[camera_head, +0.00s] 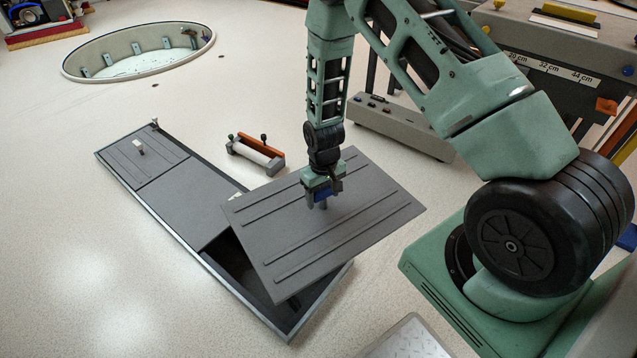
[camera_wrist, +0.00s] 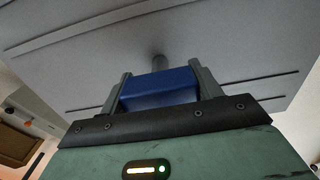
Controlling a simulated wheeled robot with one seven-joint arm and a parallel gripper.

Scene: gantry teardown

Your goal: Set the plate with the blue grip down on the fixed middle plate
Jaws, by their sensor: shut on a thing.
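The plate with the blue grip (camera_head: 370,207) is a grey ribbed sheet hanging from my gripper (camera_head: 319,200), above the near end of a long framed pit. It lies askew to the frame. In the wrist view my gripper (camera_wrist: 160,88) is shut on the blue grip (camera_wrist: 160,91), with a finger on each side, and the plate's ribbed face (camera_wrist: 230,45) fills the top. The fixed middle plate (camera_head: 187,199) is smooth grey and lies in the middle of the frame. The held plate overlaps its near right edge in the head view; the height between them is hard to tell.
A dark opening (camera_head: 232,265) shows in the near part of the frame (camera_head: 203,262). A ribbed plate with a pale grip (camera_head: 138,145) lies at the far end. A small roller stand (camera_head: 256,154) and a long grey box (camera_head: 400,124) stand behind.

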